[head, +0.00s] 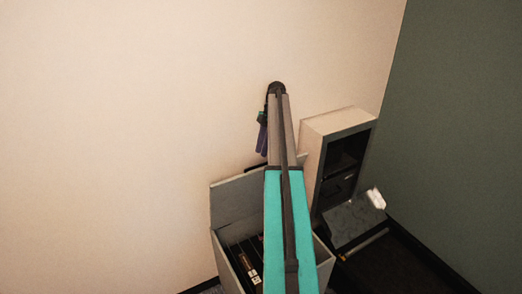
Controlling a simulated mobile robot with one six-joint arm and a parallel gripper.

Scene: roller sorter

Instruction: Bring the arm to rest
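My arm (290,230) rises from the bottom middle of the head view, teal below and grey above. It reaches up to a dark joint (276,89) in front of the pale wall. A purple and dark wrist part (262,138) hangs down from that joint, just left of the upper link. A thin dark piece (256,167) shows below it near the box's raised panel. My gripper is mostly hidden behind the arm. I cannot tell whether its fingers are open or shut, or whether they hold anything.
A grey open box (227,205) stands behind the arm, with dark slots and small items (246,266) inside. A beige cabinet (340,121) with dark shelves stands to the right. A white object (376,198) sits at a grey slanted panel (352,220). The wall area upper left is clear.

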